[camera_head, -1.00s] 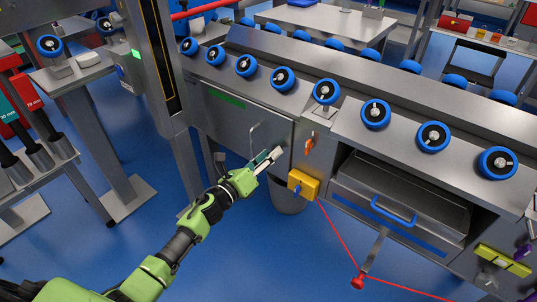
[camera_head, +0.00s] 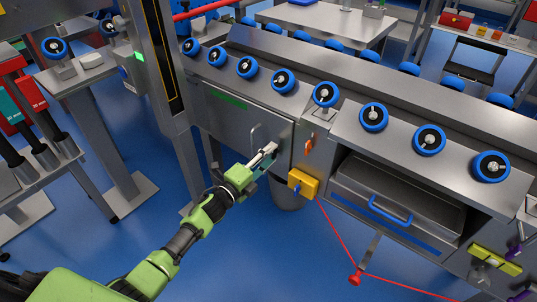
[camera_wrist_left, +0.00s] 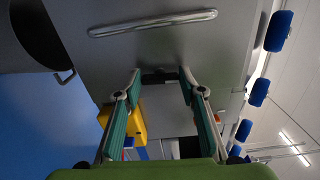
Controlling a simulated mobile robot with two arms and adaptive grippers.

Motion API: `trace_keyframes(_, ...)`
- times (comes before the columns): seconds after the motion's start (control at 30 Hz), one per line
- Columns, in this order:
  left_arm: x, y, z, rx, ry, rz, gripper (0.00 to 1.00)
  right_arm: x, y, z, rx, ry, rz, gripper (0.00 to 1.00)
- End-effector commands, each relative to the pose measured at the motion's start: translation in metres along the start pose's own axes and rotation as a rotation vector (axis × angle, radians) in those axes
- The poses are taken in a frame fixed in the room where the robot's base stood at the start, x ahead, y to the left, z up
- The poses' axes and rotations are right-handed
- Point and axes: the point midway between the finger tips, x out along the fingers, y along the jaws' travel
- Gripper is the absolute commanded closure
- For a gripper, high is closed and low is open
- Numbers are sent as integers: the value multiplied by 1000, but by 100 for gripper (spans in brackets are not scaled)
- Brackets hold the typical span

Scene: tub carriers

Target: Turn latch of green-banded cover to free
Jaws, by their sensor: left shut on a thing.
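The green-banded cover (camera_head: 222,118) is a grey metal panel on the front of the bench, with a green strip along its top left and a thin bar handle (camera_head: 255,133). Its latch (camera_head: 270,147) is at the right side of the panel, partly hidden by my fingers. My left gripper (camera_head: 264,157) is shut on the latch. In the left wrist view, the two teal-padded fingers (camera_wrist_left: 160,80) stand on either side of a small dark part of the latch (camera_wrist_left: 158,76), below the bar handle (camera_wrist_left: 152,23). My right gripper is not in view.
A yellow block (camera_head: 303,183) with a blue knob and an orange switch (camera_head: 309,145) sit right of the cover. A red line runs down to a red knob (camera_head: 355,278). A drawer with a blue handle (camera_head: 390,211) is further right. Blue floor lies open below.

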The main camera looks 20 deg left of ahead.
Motion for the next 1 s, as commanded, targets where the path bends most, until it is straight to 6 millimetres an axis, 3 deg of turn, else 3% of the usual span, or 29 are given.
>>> trace_keyframes(0.73, 0, 1, 1, -84, -1, 0, 85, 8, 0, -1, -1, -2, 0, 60)
trace_keyframes(0.77, 0, 1, 1, -84, -1, 0, 56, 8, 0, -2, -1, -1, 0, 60)
trace_keyframes(0.8, 0, 1, 0, -84, -1, 0, 46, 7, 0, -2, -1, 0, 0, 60)
trace_keyframes(1.0, 0, 1, 0, -82, -1, 0, 46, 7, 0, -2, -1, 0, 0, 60)
